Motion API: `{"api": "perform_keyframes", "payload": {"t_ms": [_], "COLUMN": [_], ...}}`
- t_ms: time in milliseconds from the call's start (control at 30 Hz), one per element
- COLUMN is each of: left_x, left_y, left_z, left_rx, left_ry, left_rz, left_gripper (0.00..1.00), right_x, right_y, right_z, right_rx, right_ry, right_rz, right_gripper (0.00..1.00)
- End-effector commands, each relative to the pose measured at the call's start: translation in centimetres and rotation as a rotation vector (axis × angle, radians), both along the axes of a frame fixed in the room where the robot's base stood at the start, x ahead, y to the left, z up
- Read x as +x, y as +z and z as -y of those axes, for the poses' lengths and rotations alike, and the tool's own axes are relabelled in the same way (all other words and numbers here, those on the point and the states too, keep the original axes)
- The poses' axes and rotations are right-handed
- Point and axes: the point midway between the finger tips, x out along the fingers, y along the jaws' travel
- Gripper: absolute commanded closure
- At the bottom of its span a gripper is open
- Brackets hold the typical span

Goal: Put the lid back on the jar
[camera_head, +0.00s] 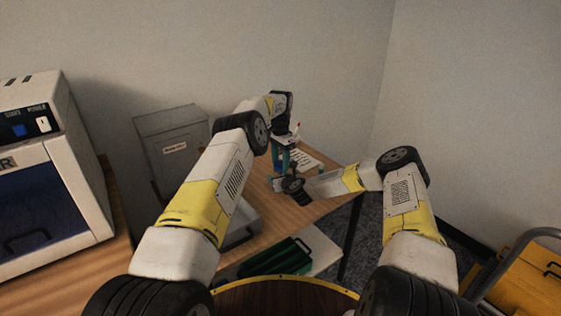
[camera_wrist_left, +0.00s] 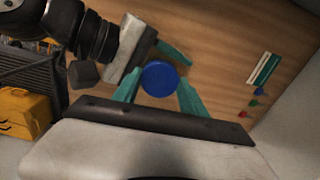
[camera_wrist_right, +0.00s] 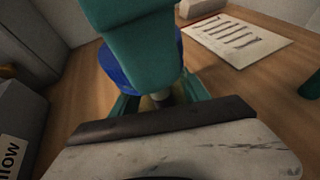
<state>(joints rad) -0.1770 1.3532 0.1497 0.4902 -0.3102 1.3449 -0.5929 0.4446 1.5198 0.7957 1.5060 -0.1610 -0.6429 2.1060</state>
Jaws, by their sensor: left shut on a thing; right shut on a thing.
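The blue lid (camera_wrist_left: 160,79) shows from above in the left wrist view, between the teal fingers of my left gripper (camera_wrist_left: 157,92), which is shut on it. In the right wrist view a teal finger covers much of the lid (camera_wrist_right: 117,70). My right gripper (camera_wrist_right: 163,103) is shut low down on the jar (camera_wrist_right: 150,103), of which only a small part shows between its fingers. The lid is above the jar; I cannot tell whether it is seated. In the head view my left gripper (camera_head: 283,158) is small and partly hidden, just above my right gripper (camera_head: 291,183).
A marked white sheet (camera_wrist_right: 237,40) lies on the wooden table (camera_head: 254,192). Small coloured pieces (camera_wrist_left: 250,102) lie near it. A grey box (camera_head: 174,146) stands left of the grippers. A white machine (camera_head: 60,175) stands far left, a green crate (camera_head: 275,257) below the table.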

Motion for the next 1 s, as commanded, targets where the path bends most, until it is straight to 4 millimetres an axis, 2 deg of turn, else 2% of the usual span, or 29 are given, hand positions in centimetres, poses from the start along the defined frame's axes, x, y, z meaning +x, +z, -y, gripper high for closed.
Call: {"api": "perform_keyframes", "payload": {"t_ms": [700,1000], "left_x": [0.22,0.28], "left_y": [-0.05,-0.03], "left_z": [0.05,0.09], "left_rx": [-0.001,-0.001], "left_ry": [-1.551,-2.073], "left_rz": [0.002,0.002], "left_gripper": [0.87,0.87], "right_x": [-0.01,-0.02], "right_y": [-0.05,-0.06], "right_z": [0.01,0.02], "right_rx": [0.0,0.0], "right_ry": [0.0,0.0], "right_rz": [-0.001,-0.001], "right_gripper": [1.0,1.0]}}
